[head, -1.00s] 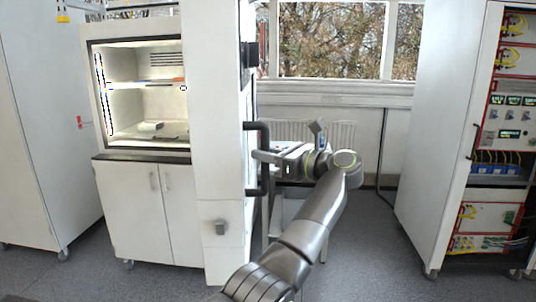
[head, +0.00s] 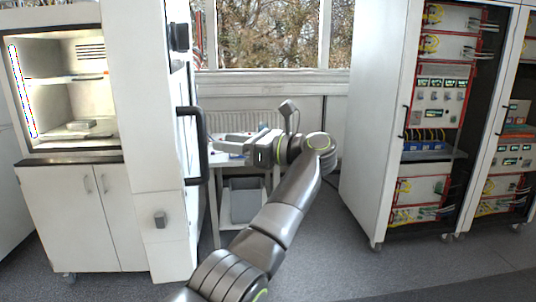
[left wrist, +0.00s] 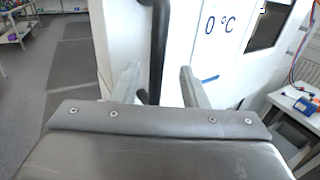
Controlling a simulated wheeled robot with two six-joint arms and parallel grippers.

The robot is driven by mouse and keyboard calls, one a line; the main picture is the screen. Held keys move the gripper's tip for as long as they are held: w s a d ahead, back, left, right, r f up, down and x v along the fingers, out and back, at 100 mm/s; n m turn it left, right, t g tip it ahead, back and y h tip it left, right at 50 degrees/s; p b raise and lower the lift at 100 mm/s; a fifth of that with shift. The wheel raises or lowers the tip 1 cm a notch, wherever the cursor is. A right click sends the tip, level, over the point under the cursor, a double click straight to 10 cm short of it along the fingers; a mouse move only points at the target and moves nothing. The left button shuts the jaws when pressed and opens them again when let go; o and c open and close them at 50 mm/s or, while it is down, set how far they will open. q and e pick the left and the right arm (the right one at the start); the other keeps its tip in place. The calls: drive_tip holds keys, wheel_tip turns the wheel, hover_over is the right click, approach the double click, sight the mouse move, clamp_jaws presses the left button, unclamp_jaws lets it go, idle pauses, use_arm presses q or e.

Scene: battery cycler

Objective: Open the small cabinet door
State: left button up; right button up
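A tall white cabinet (head: 148,130) stands left of centre in the head view. A long black bar handle (head: 193,146) sticks out from its right-hand face. My left gripper (head: 228,146) is just right of this handle. In the left wrist view my left gripper (left wrist: 159,70) has its fingers spread, with the black handle (left wrist: 158,45) showing in the gap between them. I cannot tell whether the fingers touch it. A white door face (left wrist: 222,50) marked "0 °C" shows beyond. My right gripper is not in view.
A lit white hood (head: 75,95) over a two-door base (head: 80,210) stands at the left. A small table (head: 212,175) with a grey bin (head: 246,200) stands behind my left arm. A tall rack cabinet (head: 375,120) stands at the right. Grey floor (head: 330,260) is open between.

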use_arm(q)
drive_tip(key=v, duration=1)
drive_tip(key=shift+r, duration=0.1)
